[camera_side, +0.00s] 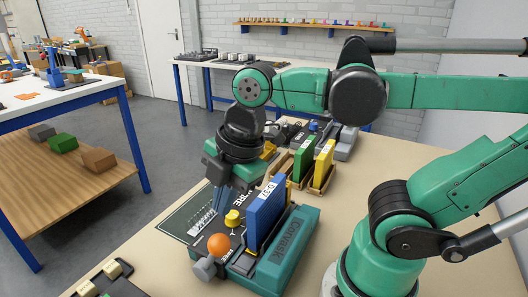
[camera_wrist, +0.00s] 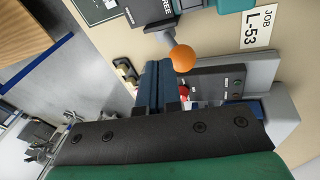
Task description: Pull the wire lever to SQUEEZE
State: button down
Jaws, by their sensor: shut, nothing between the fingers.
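The lever's orange ball knob (camera_side: 218,244) stands at the front left end of a teal machine (camera_side: 292,250), on a short grey stem. The word FREE is printed close to the knob. The knob also shows in the wrist view (camera_wrist: 183,59), just right of my fingertips. My gripper (camera_side: 220,200) points down behind the knob, near a yellow knob (camera_side: 233,217). In the wrist view my blue-grey fingers (camera_wrist: 157,66) are together with nothing between them. The knob appears apart from them. I cannot read a SQUEEZE mark.
A blue upright block (camera_side: 265,215) stands on the machine, right of my gripper. Green (camera_side: 303,158) and yellow (camera_side: 323,163) blocks stand in wooden holders behind it. A dark mat (camera_side: 186,219) lies to the left. The bench (camera_side: 385,150) is bare to the right of the holders.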

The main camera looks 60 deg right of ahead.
aim_at(230, 244)
jog(key=s+a+r+n+g, duration=0.3)
jog(key=s+n, duration=0.3)
jog(key=n, duration=1.1)
jog(key=shift+s+r+n+g+h, duration=0.15)
jog(key=shift+r+n+g+h, duration=0.15)
jog(key=shift+r+g, duration=0.3)
jog(key=shift+a+f, duration=0.1)
jog(key=shift+f, duration=0.1)
notch_tip(230, 244, down, 10)
jog(key=shift+w+r, duration=0.35)
jog(key=shift+w, duration=0.4)
jog(key=shift+w+r, duration=0.3)
jog(key=shift+w, duration=0.45)
jog(key=shift+w+r, duration=0.2)
jog(key=shift+w, duration=0.1)
